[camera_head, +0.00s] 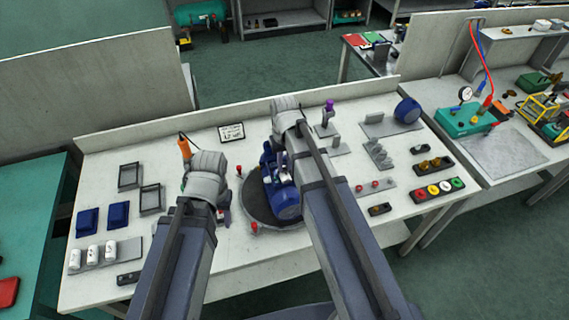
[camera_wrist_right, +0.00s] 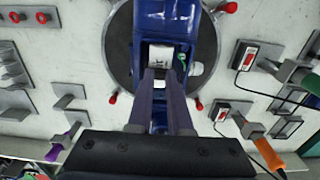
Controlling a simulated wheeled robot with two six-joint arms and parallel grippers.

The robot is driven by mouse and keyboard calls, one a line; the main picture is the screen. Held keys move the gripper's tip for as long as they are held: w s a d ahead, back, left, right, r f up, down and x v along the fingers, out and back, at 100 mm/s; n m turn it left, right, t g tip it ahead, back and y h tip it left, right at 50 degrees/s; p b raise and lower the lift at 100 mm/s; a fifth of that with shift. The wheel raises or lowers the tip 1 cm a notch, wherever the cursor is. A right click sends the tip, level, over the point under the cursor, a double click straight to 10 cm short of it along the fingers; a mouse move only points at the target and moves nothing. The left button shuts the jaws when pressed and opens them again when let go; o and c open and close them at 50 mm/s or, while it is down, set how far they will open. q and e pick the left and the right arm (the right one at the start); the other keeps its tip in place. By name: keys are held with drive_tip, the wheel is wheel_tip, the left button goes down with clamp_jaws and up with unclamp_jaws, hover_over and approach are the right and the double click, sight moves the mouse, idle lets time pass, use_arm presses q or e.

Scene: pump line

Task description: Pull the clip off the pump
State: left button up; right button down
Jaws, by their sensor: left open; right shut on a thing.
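The blue pump (camera_head: 287,205) stands on a dark round plate (camera_head: 258,212) in the middle of the bench. In the right wrist view the pump (camera_wrist_right: 155,18) fills the top centre, with a white part and a small green part (camera_wrist_right: 181,66) in its opening. My right gripper (camera_wrist_right: 164,76) is shut at this opening, its fingertips together on something small. That is most likely the clip, but the fingers hide most of it. In the head view my right arm covers part of the pump. My left gripper (camera_head: 223,208) is open and empty, left of the round plate.
Red knobs (camera_head: 254,227) ring the plate. An orange-handled tool (camera_head: 184,147) and a small sign (camera_head: 231,132) stand behind. Dark trays (camera_head: 151,199), blue blocks and white cylinders lie at left. Brackets and a coloured button strip (camera_head: 438,190) lie at right.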

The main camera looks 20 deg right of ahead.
drive_tip(key=shift+r+p, duration=1.7)
drive_tip(key=shift+r, duration=0.2)
